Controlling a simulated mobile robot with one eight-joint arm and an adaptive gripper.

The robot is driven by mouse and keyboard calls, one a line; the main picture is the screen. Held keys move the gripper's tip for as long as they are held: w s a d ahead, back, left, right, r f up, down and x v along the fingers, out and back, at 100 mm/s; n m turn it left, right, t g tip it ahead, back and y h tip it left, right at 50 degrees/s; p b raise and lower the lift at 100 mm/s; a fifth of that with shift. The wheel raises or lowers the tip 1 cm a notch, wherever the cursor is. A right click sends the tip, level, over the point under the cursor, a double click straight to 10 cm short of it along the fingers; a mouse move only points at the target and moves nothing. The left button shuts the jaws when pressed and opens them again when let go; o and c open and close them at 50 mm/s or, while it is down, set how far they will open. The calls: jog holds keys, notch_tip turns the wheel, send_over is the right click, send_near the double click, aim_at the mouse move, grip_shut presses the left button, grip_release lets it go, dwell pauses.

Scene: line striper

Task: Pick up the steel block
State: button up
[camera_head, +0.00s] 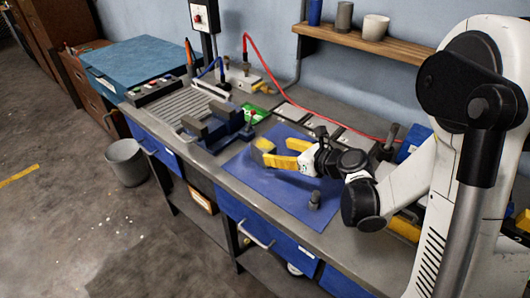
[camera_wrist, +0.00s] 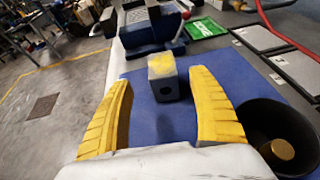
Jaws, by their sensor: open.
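The steel block is a small grey block with a yellowish top; in the head view the steel block (camera_head: 262,148) stands on the blue mat (camera_head: 240,176). In the wrist view my gripper (camera_wrist: 157,88) holds nothing. I cannot tell whether a finger touches the block.
A blue vise (camera_head: 222,125) stands behind and left of the block. A small grey cylindrical piece (camera_head: 314,200) stands on the mat's near right part. Grey flat plates (camera_head: 292,112) lie along the wall, with a red hose (camera_head: 300,106) over them. The mat's near left is clear.

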aim_at(264, 148)
jog(key=x, duration=0.3)
jog(key=shift+w+a+f+b, duration=0.1)
jog(key=shift+w+f+b, duration=0.15)
jog(key=shift+b, duration=0.15)
jog(key=b+x, duration=0.1)
jog(key=x, duration=0.1)
jog(key=b+x, duration=0.1)
jog(key=x, duration=0.1)
jog(key=shift+w+a+f, duration=0.1)
jog(key=shift+w+f, duration=0.15)
jog(key=shift+f, duration=0.2)
jog(key=shift+r, duration=0.1)
jog(key=c, duration=1.5)
